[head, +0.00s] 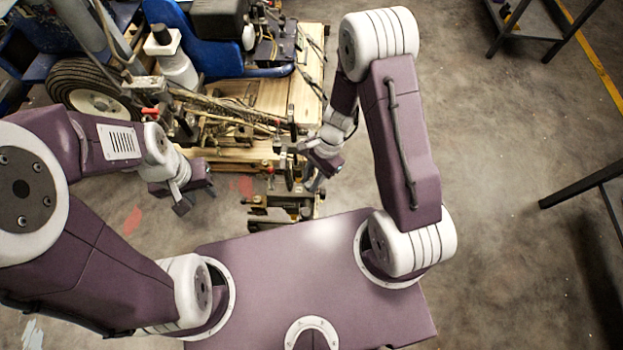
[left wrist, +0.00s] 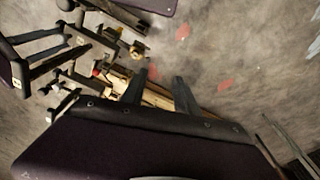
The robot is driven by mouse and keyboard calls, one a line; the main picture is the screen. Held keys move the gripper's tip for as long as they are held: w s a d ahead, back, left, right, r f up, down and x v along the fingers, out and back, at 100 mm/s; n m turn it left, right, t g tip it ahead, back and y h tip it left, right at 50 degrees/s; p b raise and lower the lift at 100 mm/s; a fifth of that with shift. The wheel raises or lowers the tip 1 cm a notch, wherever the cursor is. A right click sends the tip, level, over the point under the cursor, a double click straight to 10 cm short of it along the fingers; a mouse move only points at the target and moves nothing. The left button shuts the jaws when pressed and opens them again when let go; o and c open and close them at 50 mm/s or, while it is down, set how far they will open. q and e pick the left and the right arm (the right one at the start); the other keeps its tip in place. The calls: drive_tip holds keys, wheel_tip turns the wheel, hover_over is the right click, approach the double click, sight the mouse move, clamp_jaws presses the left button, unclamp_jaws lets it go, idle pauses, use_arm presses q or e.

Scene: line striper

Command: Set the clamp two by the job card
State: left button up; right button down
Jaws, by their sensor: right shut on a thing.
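The line striper's front clamp assembly (head: 285,205), with dark blocks, rods and brass-coloured pieces, stands just beyond my base. I cannot tell which part is clamp two. My right gripper (head: 315,182) is at the right side of this assembly, shut on a small part that its fingers hide; it also shows at the left in the left wrist view (left wrist: 42,62). My left gripper (head: 193,203) is left of the assembly, apart from it and empty. Its two fingers stand apart in the left wrist view (left wrist: 161,92). I cannot make out a job card.
The striper's wooden deck (head: 305,100), blue seat (head: 220,55), black tyre (head: 88,85) and white bottle (head: 176,62) lie behind the arms. Dark metal stands (head: 528,25) are at the right. The concrete floor (head: 500,130) between is clear.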

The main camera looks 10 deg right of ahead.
drive_tip(key=shift+s+a, duration=0.1)
drive_tip(key=shift+s, duration=0.15)
drive_tip(key=c, duration=1.2)
unclamp_jaws()
drive_tip(key=p+v, duration=0.5)
drive_tip(key=v, duration=0.4)
drive_tip(key=shift+w, duration=0.2)
